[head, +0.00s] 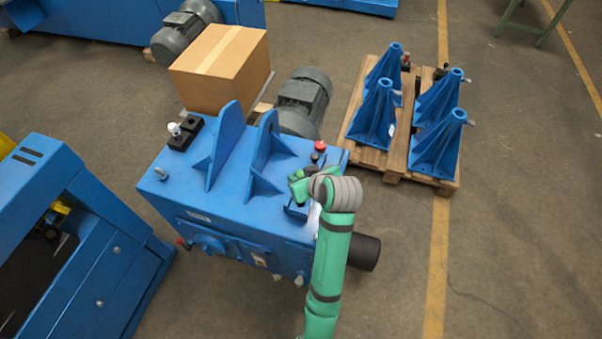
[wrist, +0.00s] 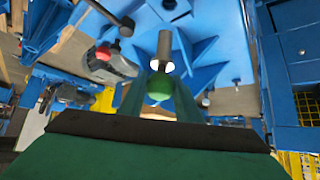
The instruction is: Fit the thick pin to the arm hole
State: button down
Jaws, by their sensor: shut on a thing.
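My gripper (wrist: 158,100) is shut on a pin with a green ball knob and a grey round shaft, which I take to be the thick pin (wrist: 164,46). The shaft points away from the fingers, towards the blue surfaces beyond. In the head view my gripper (head: 298,187) is over the right front part of the blue machine's top (head: 235,190), above a dark block (head: 296,211). The pin cannot be told apart there. I cannot make out the arm hole in either view, nor whether the pin tip touches anything.
A red-knobbed pin (head: 319,148) stands close behind my gripper. A white-knobbed pin (head: 174,129) stands at a black block (head: 186,134) on the left. Two upright blue plates (head: 228,140) rise between. A motor (head: 303,100), a cardboard box (head: 220,68) and a pallet of blue stands (head: 397,155) lie behind.

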jog(key=shift+s, duration=0.1)
jog(key=shift+f, duration=0.55)
notch_tip(320, 180, down, 2)
jog(key=shift+d+f, duration=0.1)
jog(key=shift+a+f, duration=0.2)
jog(key=shift+f, duration=0.4)
jog(key=shift+d+f, duration=0.15)
jog(key=shift+f, duration=0.45)
jog(key=shift+d, duration=0.1)
jog(key=shift+f, duration=3.5)
dwell(0.4)
jog(key=c, duration=1.2)
grip_release()
